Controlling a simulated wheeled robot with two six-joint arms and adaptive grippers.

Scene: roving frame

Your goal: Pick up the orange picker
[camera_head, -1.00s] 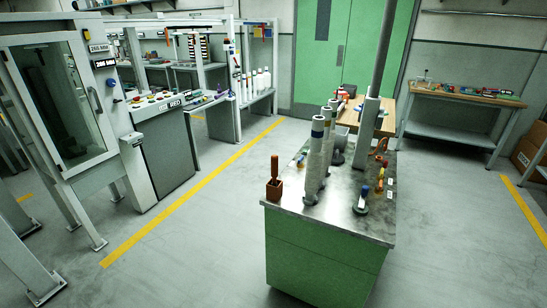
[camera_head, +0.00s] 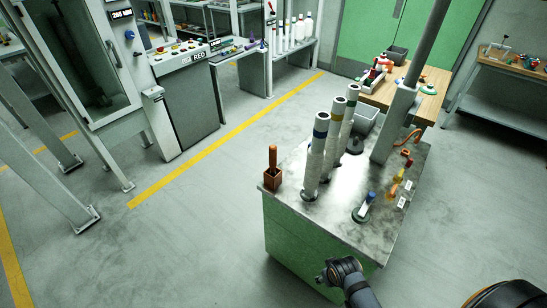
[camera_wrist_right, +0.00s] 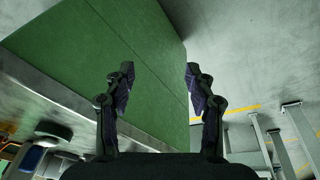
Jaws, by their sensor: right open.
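Small orange items lie along the right side of the green bench's metal top (camera_head: 335,222). One is a curved orange piece (camera_head: 408,137) near the grey post. Another is an orange and yellow piece (camera_head: 394,188) closer to the front. I cannot tell for certain which is the orange picker. My right gripper (camera_wrist_right: 158,78) is open and empty in the right wrist view, beside the bench's green side (camera_wrist_right: 120,50). Part of my right arm shows at the bottom of the head view, but its fingers cannot be made out there. My left gripper is not in view.
Tall white and grey rolls (camera_head: 317,155) stand on the bench beside a brown box with a handle (camera_head: 273,172). A blue-handled tool on a round green base (camera_head: 364,207) stands near the front. A grey post (camera_head: 408,100) rises behind. Floor left of the bench is clear.

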